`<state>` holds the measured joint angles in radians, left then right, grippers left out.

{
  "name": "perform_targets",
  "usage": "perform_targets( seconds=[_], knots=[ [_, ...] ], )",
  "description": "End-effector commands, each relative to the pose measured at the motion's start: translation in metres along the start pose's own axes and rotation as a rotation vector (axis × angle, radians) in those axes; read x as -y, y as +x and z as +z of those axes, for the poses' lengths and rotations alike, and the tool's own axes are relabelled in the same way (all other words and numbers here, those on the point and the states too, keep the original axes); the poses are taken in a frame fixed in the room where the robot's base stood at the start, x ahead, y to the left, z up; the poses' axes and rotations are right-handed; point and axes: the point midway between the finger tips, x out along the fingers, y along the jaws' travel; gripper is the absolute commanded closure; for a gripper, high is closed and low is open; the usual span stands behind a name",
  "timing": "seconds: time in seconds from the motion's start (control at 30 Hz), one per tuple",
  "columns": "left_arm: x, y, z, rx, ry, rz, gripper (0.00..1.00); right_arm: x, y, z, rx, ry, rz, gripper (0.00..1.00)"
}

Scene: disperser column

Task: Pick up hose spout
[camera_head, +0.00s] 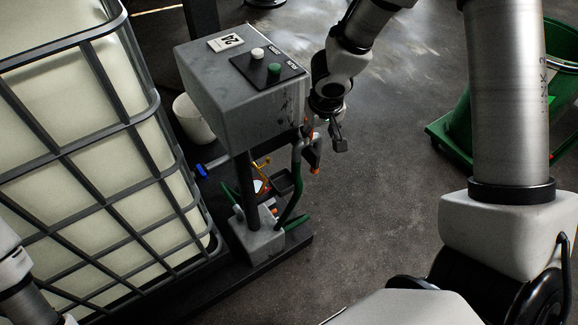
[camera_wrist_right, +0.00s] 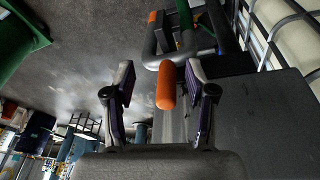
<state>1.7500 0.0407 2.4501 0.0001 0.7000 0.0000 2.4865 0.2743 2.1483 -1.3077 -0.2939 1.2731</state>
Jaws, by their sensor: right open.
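The hose spout (camera_head: 298,150) hangs at the right side of the grey disperser column, a grey pipe piece with orange parts and a dark green hose below it. In the right wrist view its grey tubing (camera_wrist_right: 192,45) and orange grip (camera_wrist_right: 166,86) show close up. My right gripper (camera_head: 334,136) is open beside the spout. In the wrist view its two fingers (camera_wrist_right: 160,80) stand left and right of the orange grip, with a gap on each side. My left gripper is out of view; only part of the left arm shows at lower left.
The grey disperser box (camera_head: 225,95) with white and green buttons stands on a post. A caged pale tank (camera_head: 75,140) is on the left. A white bucket (camera_head: 193,120) stands behind the column. A green wheeled bin (camera_head: 463,125) is at right. Floor between is clear.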

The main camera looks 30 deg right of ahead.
Motion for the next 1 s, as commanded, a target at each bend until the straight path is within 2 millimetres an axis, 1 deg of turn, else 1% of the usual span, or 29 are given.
perform_targets(
  seconds=[0.03,0.1,0.2,0.23,0.27,0.47,0.63,0.7,0.8,0.97,1.0],
  knots=[
    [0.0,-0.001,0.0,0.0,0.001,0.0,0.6,-0.001,-0.02,-0.017,-0.053,0.017,-0.019,0.44],
    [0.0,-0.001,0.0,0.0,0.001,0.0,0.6,-0.001,-0.04,-0.031,-0.103,0.031,-0.037,0.44],
    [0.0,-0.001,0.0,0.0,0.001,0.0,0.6,-0.001,-0.058,-0.043,-0.147,0.041,-0.052,0.44],
    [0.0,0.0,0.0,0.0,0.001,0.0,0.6,-0.001,-0.059,-0.045,-0.154,0.041,-0.054,0.44],
    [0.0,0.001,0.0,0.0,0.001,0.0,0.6,-0.001,-0.058,-0.046,-0.159,0.041,-0.054,0.44],
    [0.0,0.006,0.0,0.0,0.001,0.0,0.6,0.002,-0.033,-0.049,-0.158,0.039,-0.054,0.44],
    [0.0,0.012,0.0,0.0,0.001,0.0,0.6,0.009,-0.002,-0.048,-0.155,0.038,-0.054,0.44],
    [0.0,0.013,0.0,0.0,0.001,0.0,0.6,0.008,0.008,-0.051,-0.157,0.04,-0.054,0.44],
    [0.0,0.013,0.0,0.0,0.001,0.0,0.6,0.009,0.014,-0.052,-0.157,0.041,-0.055,0.44],
    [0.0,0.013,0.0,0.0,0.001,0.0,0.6,0.009,0.014,-0.052,-0.158,0.041,-0.055,0.44],
    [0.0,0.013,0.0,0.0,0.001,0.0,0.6,0.009,0.014,-0.052,-0.158,0.041,-0.055,0.51]
  ],
)
